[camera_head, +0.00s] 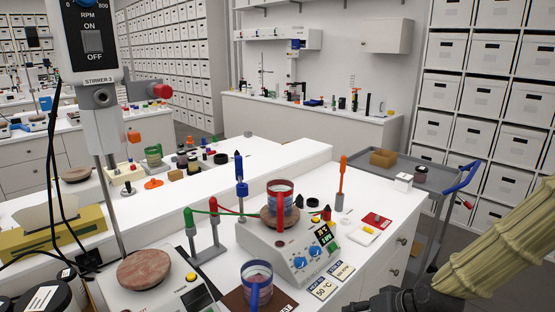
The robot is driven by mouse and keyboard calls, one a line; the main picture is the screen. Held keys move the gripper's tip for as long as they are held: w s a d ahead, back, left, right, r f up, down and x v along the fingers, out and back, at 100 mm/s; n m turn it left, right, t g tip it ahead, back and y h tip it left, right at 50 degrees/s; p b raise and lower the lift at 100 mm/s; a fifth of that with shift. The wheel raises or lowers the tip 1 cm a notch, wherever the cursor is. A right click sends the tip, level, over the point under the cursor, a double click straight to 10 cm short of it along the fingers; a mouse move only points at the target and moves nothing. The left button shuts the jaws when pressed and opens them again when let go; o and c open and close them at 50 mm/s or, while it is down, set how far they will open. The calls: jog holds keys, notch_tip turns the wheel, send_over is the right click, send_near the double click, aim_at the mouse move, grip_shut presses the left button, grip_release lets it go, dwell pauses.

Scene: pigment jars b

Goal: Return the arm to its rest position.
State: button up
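My arm, in a pale yellow sleeve, enters from the right edge and reaches down and left. My gripper (378,303) is dark and shows at the bottom edge, right of the bench's front side. It is partly cut off by the frame, and its fingers cannot be made out clearly. I see nothing held in it. A jar with red and blue colouring (280,199) stands on the round plate of the hotplate stirrer (290,250). A second jar with a blue front part (257,285) stands on a dark brown mat (284,302) in front of it.
A grey cart (432,177) with a blue handle stands beyond the bench. A stirrer unit (92,70) rises at the left, above a reddish round plate (144,270). A red card (377,221) and an orange-handled tool (342,175) are on the white bench. Floor shows beyond the cart.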

jog(key=s+d+f+g+h, duration=0.1)
jog(key=s+f, duration=0.3)
jog(key=f, duration=0.5)
jog(key=s+f+g+h, duration=0.1)
jog(key=s+f+g, duration=0.1)
jog(key=s+f, duration=0.45)
jog(key=s+d+f+g+h, duration=0.2)
jog(key=s+f+h, duration=0.1)
jog(key=s+f, duration=1.2)
jog(key=shift+s+f, duration=0.2)
jog(key=shift+f, duration=0.3)
jog(key=shift+c, duration=0.2)
